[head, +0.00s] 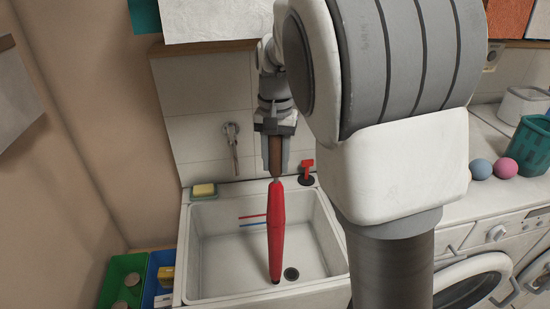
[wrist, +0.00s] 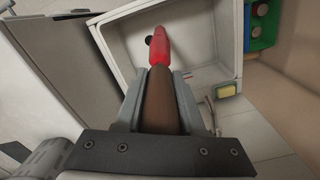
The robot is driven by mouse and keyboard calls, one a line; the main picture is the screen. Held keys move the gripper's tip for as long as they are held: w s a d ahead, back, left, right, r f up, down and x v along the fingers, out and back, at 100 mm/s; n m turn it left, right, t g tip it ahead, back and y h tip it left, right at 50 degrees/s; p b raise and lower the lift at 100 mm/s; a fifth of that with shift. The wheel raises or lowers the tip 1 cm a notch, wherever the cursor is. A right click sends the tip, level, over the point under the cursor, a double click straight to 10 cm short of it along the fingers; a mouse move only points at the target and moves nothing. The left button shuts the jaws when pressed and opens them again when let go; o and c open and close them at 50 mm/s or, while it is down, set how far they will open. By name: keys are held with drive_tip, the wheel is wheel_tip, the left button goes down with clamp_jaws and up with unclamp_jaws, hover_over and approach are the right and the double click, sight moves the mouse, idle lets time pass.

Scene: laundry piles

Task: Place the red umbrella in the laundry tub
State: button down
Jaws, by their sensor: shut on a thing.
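The red umbrella (head: 276,225) has a brown handle (head: 275,155) and hangs nearly upright, point down. My gripper (head: 273,160) is shut on its brown handle. The white laundry tub (head: 190,260) is below, and the umbrella's red part shows over the tub's basin. I cannot tell whether its tip touches the tub floor. In the wrist view, the brown handle (wrist: 160,95) lies between the fingers and the red umbrella (wrist: 159,46) points into the tub (wrist: 190,12).
A yellow sponge (head: 204,190) sits on the tub's back left rim, and a red-topped item (head: 307,168) on its back right. A tap (head: 232,135) is on the wall. Green (head: 118,275) and blue (head: 152,272) bins stand left. Balls (head: 481,169) lie right, on the counter.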

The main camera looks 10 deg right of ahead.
drive_tip(key=shift+f+b, duration=0.35)
drive_tip(key=shift+f, duration=0.25)
drive_tip(key=c, duration=0.5)
unclamp_jaws()
